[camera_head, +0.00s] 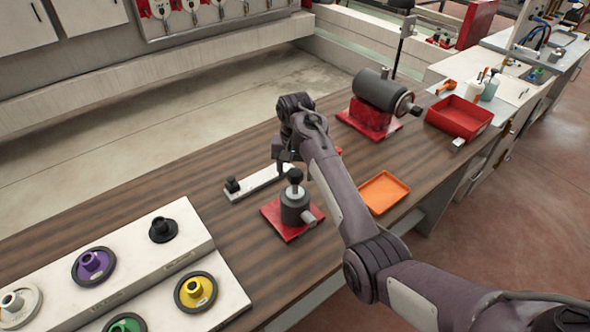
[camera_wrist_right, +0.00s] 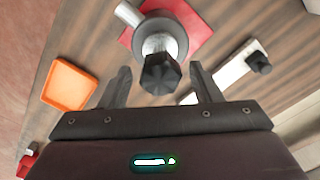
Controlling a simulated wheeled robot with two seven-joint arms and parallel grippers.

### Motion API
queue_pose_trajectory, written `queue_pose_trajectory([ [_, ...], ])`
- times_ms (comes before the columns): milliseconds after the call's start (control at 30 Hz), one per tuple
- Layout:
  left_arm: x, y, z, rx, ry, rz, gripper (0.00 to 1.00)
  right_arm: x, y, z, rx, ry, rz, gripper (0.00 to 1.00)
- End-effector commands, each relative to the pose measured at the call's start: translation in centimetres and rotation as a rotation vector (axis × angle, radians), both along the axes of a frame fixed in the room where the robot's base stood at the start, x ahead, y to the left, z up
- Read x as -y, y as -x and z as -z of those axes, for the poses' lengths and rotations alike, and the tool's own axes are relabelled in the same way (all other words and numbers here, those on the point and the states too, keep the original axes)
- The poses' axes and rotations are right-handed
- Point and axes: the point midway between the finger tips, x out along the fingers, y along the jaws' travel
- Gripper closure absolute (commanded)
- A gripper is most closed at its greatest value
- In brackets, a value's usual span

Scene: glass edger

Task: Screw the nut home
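A black hex nut (camera_wrist_right: 160,74) sits on top of a metal post on a grey cylindrical fixture (camera_head: 295,207) with a red base; the nut shows in the head view (camera_head: 295,176) too. My right gripper (camera_head: 284,158) is above and just behind this fixture. In the right wrist view its fingers (camera_wrist_right: 160,70) are apart, with the nut between them in the picture and gaps on both sides. Whether the fingertips are level with the nut I cannot tell. Any thread under the nut is hidden. My left gripper is not in view.
A white bar (camera_head: 258,183) with a black knob (camera_head: 232,185) lies behind the fixture. An orange tray (camera_head: 384,192) is at its right. A larger grey cylinder (camera_head: 381,92) on a red stand is farther back. White panels with coloured wheels (camera_head: 93,266) fill the left front.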

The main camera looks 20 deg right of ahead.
Motion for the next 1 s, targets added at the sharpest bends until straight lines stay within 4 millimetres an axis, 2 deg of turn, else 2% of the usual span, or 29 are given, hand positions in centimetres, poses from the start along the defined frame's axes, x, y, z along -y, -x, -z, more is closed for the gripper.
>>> queue_pose_trajectory([
  [367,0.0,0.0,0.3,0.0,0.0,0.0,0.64,0.0,-0.1,-0.3,0.002,0.0,0.0,0.35],
  [467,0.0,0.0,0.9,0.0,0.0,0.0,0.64,0.0,-0.1,-1.3,0.004,0.0,0.001,0.35],
  [667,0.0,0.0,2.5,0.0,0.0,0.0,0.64,0.0,-0.1,-4.7,0.006,-0.001,0.0,0.35],
  [700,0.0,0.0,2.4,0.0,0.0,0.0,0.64,0.0,-0.1,-5.5,0.004,0.0,-0.001,0.35],
  [733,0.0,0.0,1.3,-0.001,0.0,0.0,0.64,0.0,0.0,-6.5,0.002,0.0,-0.001,0.35],
  [800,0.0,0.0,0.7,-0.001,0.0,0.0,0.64,0.0,0.0,-7.3,0.0,0.0,-0.001,0.35],
  [1000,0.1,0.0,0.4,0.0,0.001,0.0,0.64,0.0,0.0,-7.9,-0.001,0.0,0.0,0.35],
])
